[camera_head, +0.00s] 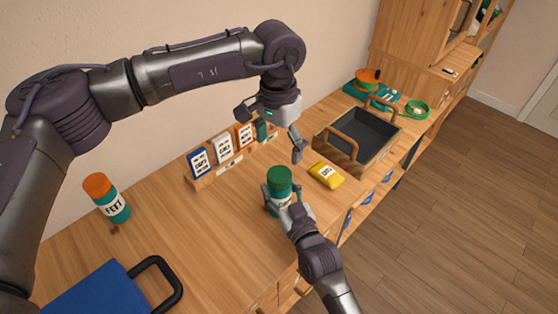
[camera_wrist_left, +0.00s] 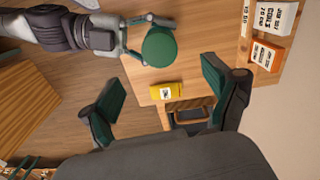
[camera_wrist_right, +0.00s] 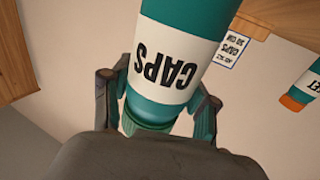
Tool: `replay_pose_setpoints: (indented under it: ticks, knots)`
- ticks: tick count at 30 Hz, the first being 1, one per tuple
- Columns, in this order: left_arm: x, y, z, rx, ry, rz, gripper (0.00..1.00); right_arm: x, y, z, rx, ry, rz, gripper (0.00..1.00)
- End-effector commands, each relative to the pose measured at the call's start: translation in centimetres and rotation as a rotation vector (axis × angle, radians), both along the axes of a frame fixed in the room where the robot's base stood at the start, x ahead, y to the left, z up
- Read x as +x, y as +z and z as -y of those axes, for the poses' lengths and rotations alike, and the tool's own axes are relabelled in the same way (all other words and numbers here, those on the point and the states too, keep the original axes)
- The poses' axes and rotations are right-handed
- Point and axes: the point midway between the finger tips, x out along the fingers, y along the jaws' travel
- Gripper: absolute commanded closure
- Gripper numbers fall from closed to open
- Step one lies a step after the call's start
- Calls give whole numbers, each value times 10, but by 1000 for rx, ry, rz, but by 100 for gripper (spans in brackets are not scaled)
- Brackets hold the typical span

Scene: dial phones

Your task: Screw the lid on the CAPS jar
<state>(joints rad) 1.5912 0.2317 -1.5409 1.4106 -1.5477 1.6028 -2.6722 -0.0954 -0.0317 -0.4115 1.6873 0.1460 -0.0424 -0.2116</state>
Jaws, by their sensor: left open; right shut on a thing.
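The CAPS jar (camera_head: 277,204) stands upright near the table's front edge, with a green lid (camera_head: 279,177) on top; whether the lid is fully tight cannot be told. My right gripper (camera_head: 281,203) is shut around the jar from the front. The right wrist view shows the white CAPS label (camera_wrist_right: 168,65) upside down between the fingers, with the green lid (camera_wrist_right: 143,127) at the bottom. My left gripper (camera_head: 269,133) is open and empty, above and behind the jar. In the left wrist view the lid (camera_wrist_left: 159,47) lies beyond the open fingers (camera_wrist_left: 165,93), apart from them.
A yellow item (camera_head: 326,174) lies right of the jar, before a dark tray with wooden handles (camera_head: 345,155). A rack of cards (camera_head: 213,178) stands at the wall. A FEET jar with orange lid (camera_head: 107,198) and a blue case (camera_head: 100,295) are at left.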

Motion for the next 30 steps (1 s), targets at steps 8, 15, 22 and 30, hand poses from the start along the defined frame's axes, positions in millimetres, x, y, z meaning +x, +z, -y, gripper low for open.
replay_pose_setpoints:
  ticks: [8,15,22,30]
  knots:
    - [0,29,0,1,0,-1,12,0,-1,0,0,0,-3,100]
    - [0,31,0,1,0,-1,12,0,-1,0,0,0,-3,100]
    - [0,30,0,1,-1,-1,12,0,-1,0,-1,0,-2,13]
    - [0,30,0,1,0,-1,12,0,0,0,0,0,-1,12]
